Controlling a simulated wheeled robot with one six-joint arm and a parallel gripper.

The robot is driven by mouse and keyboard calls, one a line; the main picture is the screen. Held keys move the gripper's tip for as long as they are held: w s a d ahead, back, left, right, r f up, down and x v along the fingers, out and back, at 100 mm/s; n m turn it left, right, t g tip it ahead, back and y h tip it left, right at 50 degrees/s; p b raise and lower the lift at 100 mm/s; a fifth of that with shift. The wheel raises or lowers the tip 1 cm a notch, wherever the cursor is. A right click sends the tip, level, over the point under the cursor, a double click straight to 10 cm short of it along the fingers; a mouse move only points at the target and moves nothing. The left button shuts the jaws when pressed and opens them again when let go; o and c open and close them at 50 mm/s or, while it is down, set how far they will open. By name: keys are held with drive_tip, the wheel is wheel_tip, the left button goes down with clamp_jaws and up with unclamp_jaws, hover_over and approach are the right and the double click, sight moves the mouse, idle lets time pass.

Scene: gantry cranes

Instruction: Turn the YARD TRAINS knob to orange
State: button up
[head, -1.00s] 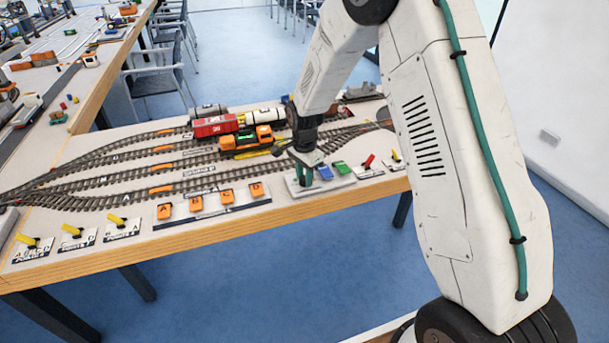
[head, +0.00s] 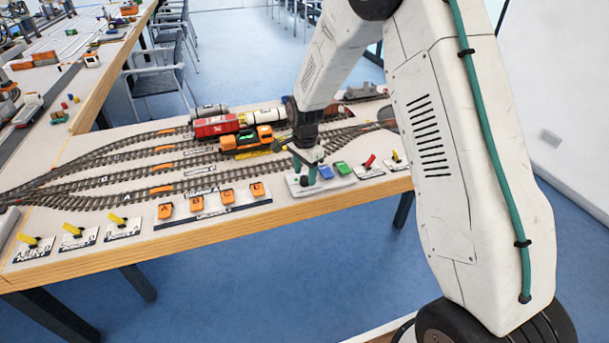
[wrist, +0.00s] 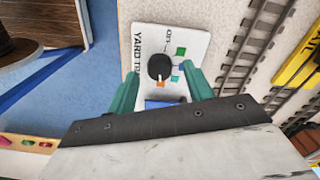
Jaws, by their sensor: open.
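The YARD TRAINS knob (wrist: 160,67) is round and black, on a white panel (wrist: 142,42) that also shows in the head view (head: 346,182). A pale mark on the knob points down in the wrist view. My gripper (wrist: 160,69) is open, with one teal finger on each side of the knob and a gap visible on each side. In the head view my gripper (head: 311,173) is low over the panel's left end and hides the knob.
A blue block (wrist: 162,103) sits close to the knob, between the fingers in the wrist view. A green block (head: 342,167) and a red lever (head: 370,160) stand to the right. Tracks with an orange locomotive (head: 247,138) lie behind. Orange switches (head: 197,203) line the front left.

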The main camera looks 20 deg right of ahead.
sight(305, 179)
wheel_tip(305, 179, up, 6)
drive_tip(key=shift+r, duration=0.2)
idle(0.4)
drive_tip(key=shift+s+f+n, duration=0.1)
drive_tip(key=shift+s+n, duration=0.2)
drive_tip(key=shift+n, duration=0.4)
drive_tip(key=s+d+r+n, duration=0.1)
drive_tip(key=s+r+n, duration=0.3)
drive_tip(key=s+r, duration=0.3)
drive_tip(key=s+d+r+n+t, duration=0.1)
drive_tip(key=s+r+n, duration=0.3)
drive_tip(key=s, duration=1.4)
drive_tip(key=s+d+r+n, duration=0.1)
drive_tip(key=s+r+n, duration=0.3)
drive_tip(key=s+r, duration=0.6)
drive_tip(key=s, duration=0.3)
drive_tip(key=shift+n, duration=0.3)
